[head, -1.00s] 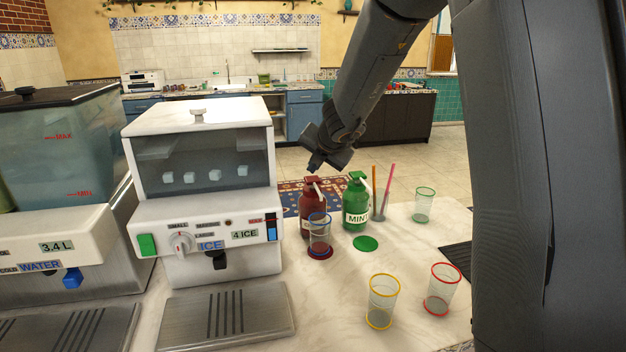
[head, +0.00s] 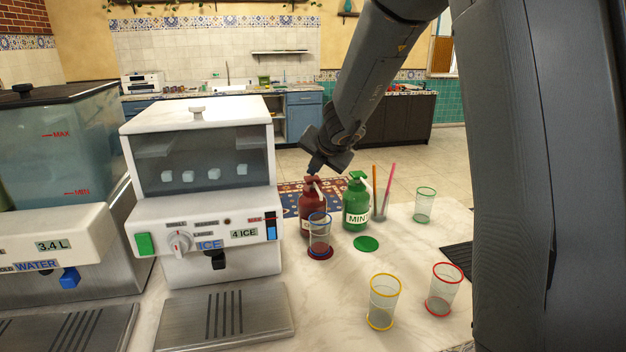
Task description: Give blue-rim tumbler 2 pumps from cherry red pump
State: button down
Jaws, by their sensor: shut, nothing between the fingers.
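The cherry red pump bottle (head: 309,205) stands on the counter right of the ice machine, its label partly hidden. The blue-rim tumbler (head: 319,235) stands upright in front of it on a dark red disc (head: 320,254), under the spout side. I cannot tell whether there is liquid in the tumbler. My gripper (head: 314,171) is shut and empty, pointing down directly over the red pump's head. Its tip is at or very near the head; contact is hard to make out.
A green mint pump (head: 356,207) stands close on the right, with a green disc (head: 366,244) before it. Straws (head: 388,185), a green-rim tumbler (head: 424,207), a yellow-rim tumbler (head: 382,305) and a red-rim tumbler (head: 442,292) are further right. The ice machine (head: 205,240) borders the left.

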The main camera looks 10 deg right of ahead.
aim_at(314, 180)
jog(key=shift+f+b, duration=0.95)
jog(key=shift+f, duration=0.05)
dwell(0.9)
jog(key=shift+s, duration=0.1)
jog(key=shift+r+p, duration=1.4)
jog(key=shift+p, duration=0.15)
notch_tip(314, 180, up, 5)
jog(key=p, duration=0.6)
jog(key=shift+r, duration=0.1)
